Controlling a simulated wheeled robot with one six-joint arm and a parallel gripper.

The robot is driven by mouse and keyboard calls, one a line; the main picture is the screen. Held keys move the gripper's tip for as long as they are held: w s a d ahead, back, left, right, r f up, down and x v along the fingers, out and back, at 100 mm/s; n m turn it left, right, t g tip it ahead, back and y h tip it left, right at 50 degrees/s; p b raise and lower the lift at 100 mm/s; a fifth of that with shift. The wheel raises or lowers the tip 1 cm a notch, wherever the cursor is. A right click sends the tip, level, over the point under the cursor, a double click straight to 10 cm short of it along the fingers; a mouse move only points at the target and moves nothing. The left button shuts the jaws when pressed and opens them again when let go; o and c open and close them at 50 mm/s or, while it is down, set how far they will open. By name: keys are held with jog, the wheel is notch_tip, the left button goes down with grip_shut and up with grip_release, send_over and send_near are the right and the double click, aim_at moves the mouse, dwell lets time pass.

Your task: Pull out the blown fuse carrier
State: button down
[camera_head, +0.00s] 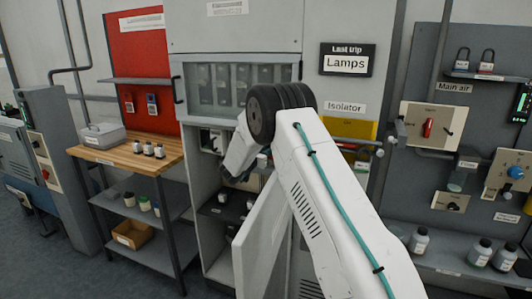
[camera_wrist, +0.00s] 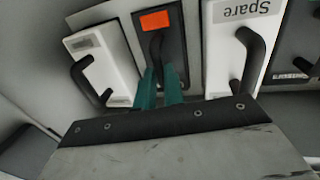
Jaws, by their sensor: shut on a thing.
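In the wrist view, a dark fuse carrier (camera_wrist: 176,50) with an orange marker (camera_wrist: 155,20) and a black handle stands between two white carriers. My gripper (camera_wrist: 160,78) has its teal fingers closed around the lower part of that dark carrier's handle. A white carrier (camera_wrist: 98,58) with a black handle is on the left. Another white carrier (camera_wrist: 221,55), whose label reads upside down as "Spare", is on the right. In the head view, my arm reaches into the open grey cabinet, and my fingertips and the gripped carrier cannot be made out.
The open cabinet door (camera_head: 262,240) stands close beside my arm. A sign (camera_head: 347,60) reads "Last trip Lamps". A wooden-topped bench (camera_head: 120,154) with small jars is on the left, and a shelf (camera_head: 455,262) with bottles is on the right.

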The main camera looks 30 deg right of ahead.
jog(key=v, duration=0.4)
jog(key=shift+s+d, duration=0.1)
jog(key=shift+s, duration=0.1)
jog(key=c, duration=1.5)
grip_release()
jog(key=shift+v, duration=3.85)
jog(key=shift+s, duration=0.1)
